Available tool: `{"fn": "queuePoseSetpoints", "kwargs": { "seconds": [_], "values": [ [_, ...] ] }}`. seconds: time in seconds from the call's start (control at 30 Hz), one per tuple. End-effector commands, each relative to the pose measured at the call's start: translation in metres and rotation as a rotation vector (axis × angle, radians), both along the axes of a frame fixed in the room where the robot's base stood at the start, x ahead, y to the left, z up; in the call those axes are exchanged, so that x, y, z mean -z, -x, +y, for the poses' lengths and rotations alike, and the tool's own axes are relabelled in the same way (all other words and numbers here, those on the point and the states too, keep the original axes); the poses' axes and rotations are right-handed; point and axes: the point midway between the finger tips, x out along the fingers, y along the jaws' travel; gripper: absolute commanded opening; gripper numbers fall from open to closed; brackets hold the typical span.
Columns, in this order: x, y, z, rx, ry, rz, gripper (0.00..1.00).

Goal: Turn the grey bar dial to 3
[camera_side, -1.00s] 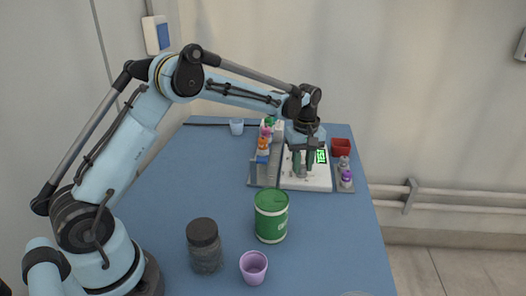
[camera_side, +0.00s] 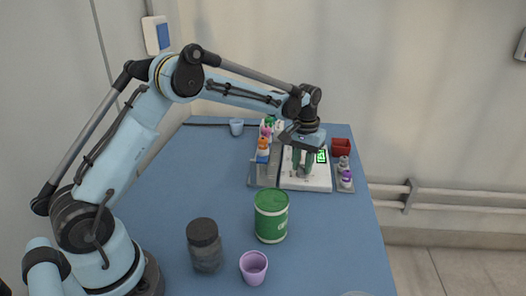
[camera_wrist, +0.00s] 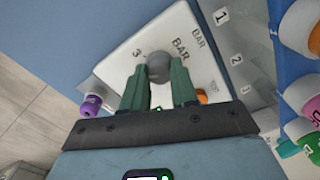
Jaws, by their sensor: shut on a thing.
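The grey bar dial (camera_wrist: 157,66) is a round knob on a white panel (camera_wrist: 120,62), between my two green fingertips in the wrist view. My gripper (camera_wrist: 159,74) is shut on it. A printed "3" and the word "BAR" show on the panel beside the knob. I cannot make out a pointer on the dial. In the side view my gripper (camera_side: 303,170) reaches down onto the white panel (camera_side: 318,183), and the dial is hidden by the fingers. A lit green display (camera_side: 321,156) stands on the panel to the right of my gripper.
A rack (camera_side: 264,178) of bottles with coloured caps stands left of the panel. A red box (camera_side: 341,146) and purple-capped bottles (camera_side: 346,180) are on its right. A green tin (camera_side: 271,216), a dark jar (camera_side: 204,246) and a purple cup (camera_side: 254,267) stand nearer on the blue table.

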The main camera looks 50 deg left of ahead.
Motion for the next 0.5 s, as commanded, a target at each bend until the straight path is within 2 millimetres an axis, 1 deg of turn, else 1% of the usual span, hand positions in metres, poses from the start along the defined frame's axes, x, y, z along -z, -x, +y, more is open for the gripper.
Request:
{"fn": "queuePoseSetpoints", "kwargs": {
  "seconds": [0.2,0.5],
  "values": [
    [-0.0004,0.0,0.0,0.181,0.0,0.0,0.0],
    [-0.0004,0.0,-0.0001,0.353,0.0,0.0,0.0]
  ]
}}
